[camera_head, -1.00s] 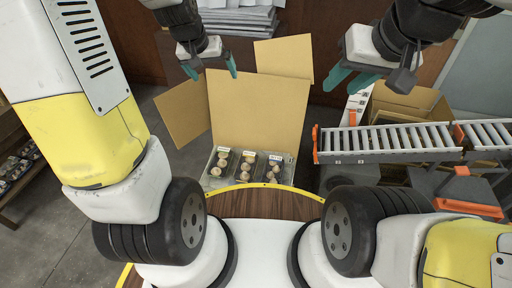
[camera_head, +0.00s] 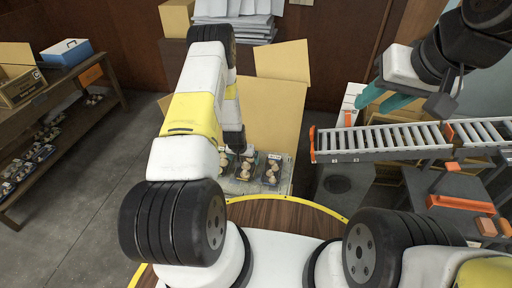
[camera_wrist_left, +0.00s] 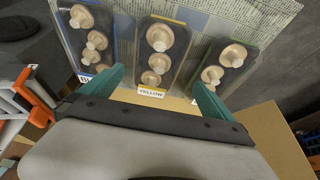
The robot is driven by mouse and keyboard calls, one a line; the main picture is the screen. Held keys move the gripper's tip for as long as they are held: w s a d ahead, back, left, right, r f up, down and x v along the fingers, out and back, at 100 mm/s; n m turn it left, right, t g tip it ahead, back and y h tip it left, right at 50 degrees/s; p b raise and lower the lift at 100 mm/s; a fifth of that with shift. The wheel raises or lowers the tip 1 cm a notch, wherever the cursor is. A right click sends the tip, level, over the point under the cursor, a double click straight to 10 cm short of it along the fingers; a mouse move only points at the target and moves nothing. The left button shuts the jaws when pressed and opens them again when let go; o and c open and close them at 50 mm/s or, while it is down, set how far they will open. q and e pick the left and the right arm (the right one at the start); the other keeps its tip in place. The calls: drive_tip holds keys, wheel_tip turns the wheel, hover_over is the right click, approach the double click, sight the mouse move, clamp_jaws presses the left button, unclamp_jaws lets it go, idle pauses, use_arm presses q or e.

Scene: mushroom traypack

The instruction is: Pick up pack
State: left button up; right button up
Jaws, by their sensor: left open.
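Three clear packs of brown mushrooms stand side by side in an open cardboard box (camera_head: 268,112). In the left wrist view they have a blue label (camera_wrist_left: 92,40), a yellow label (camera_wrist_left: 160,50) and a green label (camera_wrist_left: 225,65). My left gripper (camera_wrist_left: 159,76) is open and empty, its teal fingers to either side of the yellow-labelled pack's near end. I cannot tell if they touch it. In the head view my left arm hides its fingers and part of the packs. My right gripper (camera_head: 381,99) is open and empty above the conveyor.
A roller conveyor (camera_head: 385,138) stands right of the box, with another open carton behind it. A shelf (camera_head: 60,100) with more packs, a carton and a blue-and-white box is at left. Raised box flaps stand behind the packs.

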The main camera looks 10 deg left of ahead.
sight(246, 162)
use_arm(q)
drive_tip(key=x, duration=0.7)
drive_tip(key=shift+w+d+f, duration=0.15)
drive_tip(key=shift+d, duration=0.15)
drive_tip(key=c, duration=1.3)
